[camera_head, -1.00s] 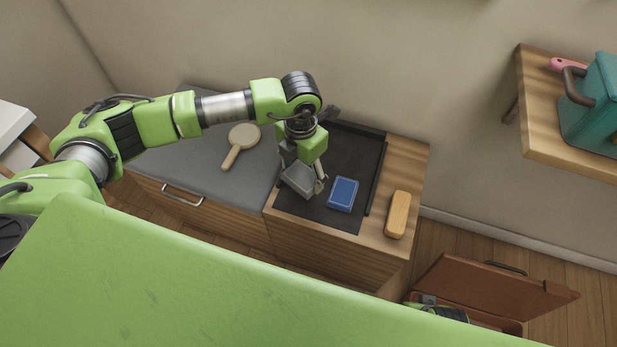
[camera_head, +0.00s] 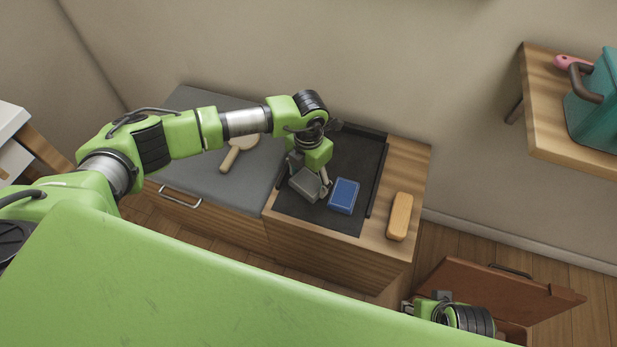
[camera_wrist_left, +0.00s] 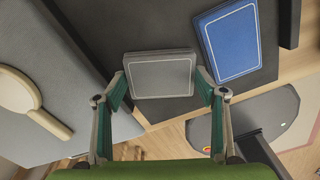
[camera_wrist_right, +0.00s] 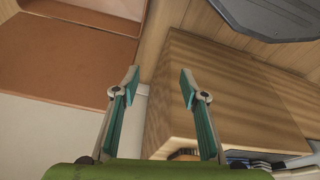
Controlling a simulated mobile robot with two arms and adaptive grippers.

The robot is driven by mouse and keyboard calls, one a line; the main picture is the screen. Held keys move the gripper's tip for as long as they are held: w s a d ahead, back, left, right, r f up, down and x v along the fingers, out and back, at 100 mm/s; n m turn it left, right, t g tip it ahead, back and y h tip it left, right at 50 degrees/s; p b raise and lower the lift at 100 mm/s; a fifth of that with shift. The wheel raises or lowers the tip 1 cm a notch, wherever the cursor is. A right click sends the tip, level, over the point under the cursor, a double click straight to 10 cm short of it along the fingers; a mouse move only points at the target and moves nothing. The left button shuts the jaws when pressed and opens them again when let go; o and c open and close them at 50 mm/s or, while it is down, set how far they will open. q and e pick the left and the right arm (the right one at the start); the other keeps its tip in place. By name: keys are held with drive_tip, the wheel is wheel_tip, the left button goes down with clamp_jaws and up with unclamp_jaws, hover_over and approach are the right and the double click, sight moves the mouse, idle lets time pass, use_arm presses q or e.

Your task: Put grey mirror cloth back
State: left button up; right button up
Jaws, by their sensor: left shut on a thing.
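The grey mirror cloth (camera_head: 307,184), a folded grey block, is between the fingers of my left gripper (camera_wrist_left: 160,88), which is shut on it. It also shows in the left wrist view (camera_wrist_left: 158,74). It is over the dark tray (camera_head: 350,150), left of a blue folded cloth (camera_head: 343,196); I cannot tell whether it touches the tray surface. The blue cloth also shows in the left wrist view (camera_wrist_left: 228,40). My right gripper (camera_wrist_right: 160,88) is open and empty, low beside the wooden cabinet; only part of it shows in the head view.
A round hand mirror or brush (camera_head: 238,150) lies on the grey top at left. A tan block (camera_head: 399,216) lies on the wood right of the tray. A brown open lid or box (camera_head: 510,290) is at lower right. A wall shelf (camera_head: 545,125) holds a teal container (camera_head: 597,95).

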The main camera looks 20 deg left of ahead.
sight(309, 182)
use_arm(q)
drive_tip(key=shift+f, duration=0.15)
drive_tip(key=o, duration=0.7)
use_arm(e)
drive_tip(key=shift+r, duration=0.35)
use_arm(q)
wheel_tip(309, 182, up, 12)
drive_tip(key=shift+r+p, duration=0.2)
drive_tip(key=shift+p, duration=0.8)
use_arm(e)
wheel_tip(309, 182, down, 7)
drive_tip(key=s, duration=0.1)
drive_tip(key=shift+f, duration=0.15)
